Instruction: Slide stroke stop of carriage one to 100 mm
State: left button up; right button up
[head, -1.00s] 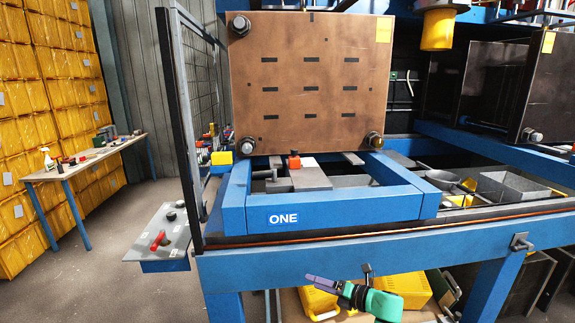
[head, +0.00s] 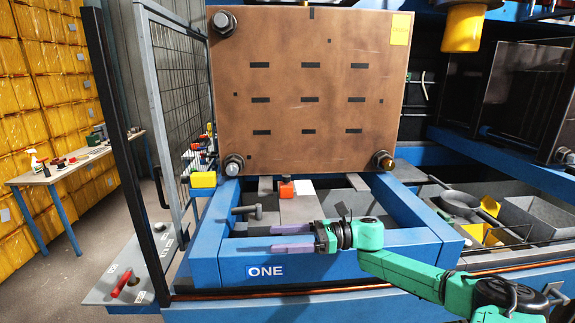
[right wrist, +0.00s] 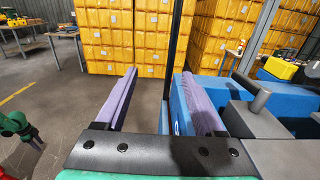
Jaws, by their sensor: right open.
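Carriage one is the blue frame (head: 340,262) marked ONE, below a large brown plate (head: 310,100). Inside it are a flat grey bar (head: 300,210) with an orange-red block (head: 287,190) and a white label (head: 304,188), and a grey peg handle (head: 246,211). I cannot tell for sure which part is the stroke stop, nor read a scale. My right gripper (head: 272,239) is open and empty at the frame's front beam, pointing left, short of the peg handle. In the right wrist view its purple fingers (right wrist: 158,75) are apart; a grey handle (right wrist: 262,99) stands right of them.
A mesh gate (head: 180,90) with a dark post stands left of the carriage. A grey control panel (head: 125,283) with a red handle is at lower left. Grey trays (head: 535,215) lie to the right. A workbench (head: 75,165) and yellow crates (head: 45,90) stand behind at left.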

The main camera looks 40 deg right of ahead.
aim_at(286, 192)
jog(key=i+l, duration=0.15)
jog(key=l, duration=0.2)
jog(key=i+l, duration=0.1)
jog(key=l, duration=0.2)
jog(key=i+l, duration=0.15)
jog(key=l, duration=0.2)
jog(key=i+l, duration=0.1)
jog(key=l, duration=0.2)
jog(key=i+l, duration=0.15)
jog(key=l, duration=0.2)
